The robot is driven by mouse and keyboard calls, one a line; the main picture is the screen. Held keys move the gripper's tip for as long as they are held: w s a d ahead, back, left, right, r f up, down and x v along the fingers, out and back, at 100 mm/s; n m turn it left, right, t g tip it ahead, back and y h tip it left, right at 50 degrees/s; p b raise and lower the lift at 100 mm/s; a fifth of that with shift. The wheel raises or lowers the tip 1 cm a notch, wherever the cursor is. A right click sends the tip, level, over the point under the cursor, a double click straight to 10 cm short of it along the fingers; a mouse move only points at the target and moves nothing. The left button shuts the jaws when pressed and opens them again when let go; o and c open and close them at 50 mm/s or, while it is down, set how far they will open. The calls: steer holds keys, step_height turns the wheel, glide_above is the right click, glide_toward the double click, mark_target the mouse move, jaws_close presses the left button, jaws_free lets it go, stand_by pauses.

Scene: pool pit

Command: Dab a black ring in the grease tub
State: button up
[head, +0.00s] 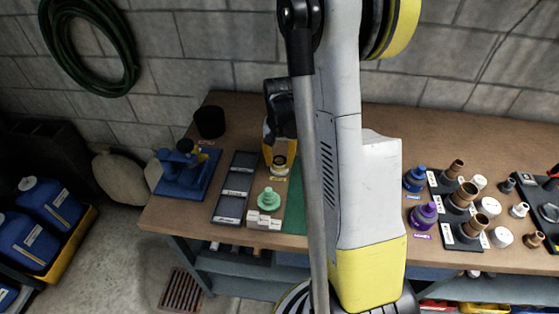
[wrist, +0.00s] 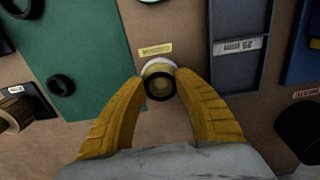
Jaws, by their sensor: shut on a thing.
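My gripper (wrist: 160,84) has its yellow fingers closed on a black ring (wrist: 160,88) in the wrist view. The ring sits directly in front of the round, pale-rimmed grease tub (wrist: 157,65) and overlaps most of it. I cannot tell whether the ring touches the grease. A yellow label (wrist: 155,49) lies beside the tub. In the head view the fingers (head: 268,150) come down at the tub (head: 279,168), left of my arm. Other black rings (wrist: 62,85) lie on the green mat (wrist: 90,45).
A dark compartment tray (head: 235,187), blue fixture (head: 184,172) and black cup (head: 210,121) stand left on the bench. A green stepped cone (head: 269,199) is near the front edge by white blocks (head: 264,223). Blue (head: 415,178) and purple (head: 423,215) parts stand right of my arm.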

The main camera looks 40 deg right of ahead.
steer(key=shift+r+p, duration=2.1)
steer(key=shift+r, duration=1.3)
